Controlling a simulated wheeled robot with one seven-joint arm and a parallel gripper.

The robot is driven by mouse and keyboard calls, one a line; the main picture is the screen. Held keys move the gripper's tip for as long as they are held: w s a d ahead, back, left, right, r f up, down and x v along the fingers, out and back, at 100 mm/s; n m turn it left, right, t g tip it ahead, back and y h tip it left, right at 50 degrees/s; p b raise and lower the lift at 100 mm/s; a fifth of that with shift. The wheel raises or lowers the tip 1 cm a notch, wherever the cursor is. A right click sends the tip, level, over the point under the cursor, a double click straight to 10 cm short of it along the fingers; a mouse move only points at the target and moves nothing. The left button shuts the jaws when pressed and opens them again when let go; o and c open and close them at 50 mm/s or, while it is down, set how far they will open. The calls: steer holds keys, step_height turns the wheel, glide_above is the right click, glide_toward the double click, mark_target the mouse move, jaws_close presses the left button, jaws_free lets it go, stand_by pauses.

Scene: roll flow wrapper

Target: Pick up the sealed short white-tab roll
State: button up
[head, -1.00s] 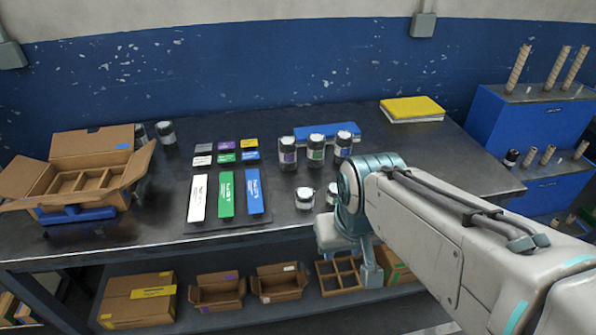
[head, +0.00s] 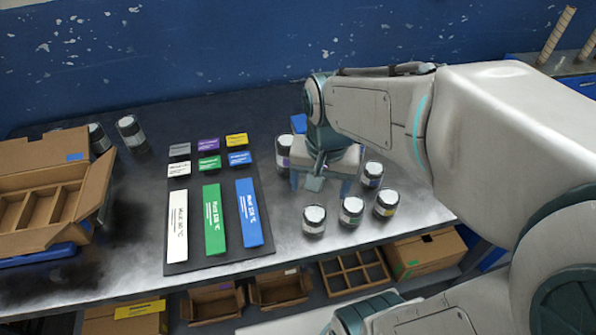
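Several short rolls with pale tops and dark sides stand upright on the dark table. The front left roll (head: 314,221) shows a whitish mark and may be the white-tab one; its seal is too small to tell. A green-marked roll (head: 351,211) and a yellow-marked roll (head: 386,203) stand to its right. Another roll (head: 372,174) stands behind them. My gripper (head: 320,186) points down behind and above the front left roll, its fingers apart. No roll shows between them, though the gripper body hides part of that area. A taller roll (head: 284,152) is partly hidden behind the gripper.
An open divided carton (head: 92,190) is at the left, with two rolls behind. Boxes and a divider tray (head: 354,273) sit on the lower shelf. My arm covers the right.

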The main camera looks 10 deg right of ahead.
mark_target(315, 214)
steer(key=w+f+m, duration=0.1)
steer(key=f, duration=0.2)
steer(key=w+f+m+b, duration=0.1)
steer(key=f, duration=0.3)
steer(key=f+m+g+b, duration=0.1)
steer(key=f, duration=0.3)
steer(key=shift+w+a+f+m, duration=0.15)
steer(key=shift+w+f+m, duration=0.1)
steer(key=shift+w+m, duration=0.15)
steer(key=shift+d+f+b, duration=0.2)
steer(key=shift+f, duration=1.15)
steer(key=shift+d+f+b, duration=0.15)
steer(key=shift+d+f, duration=0.05)
steer(key=shift+f, duration=1.15)
steer(key=shift+c, duration=0.3)
steer(key=c, duration=1.1)
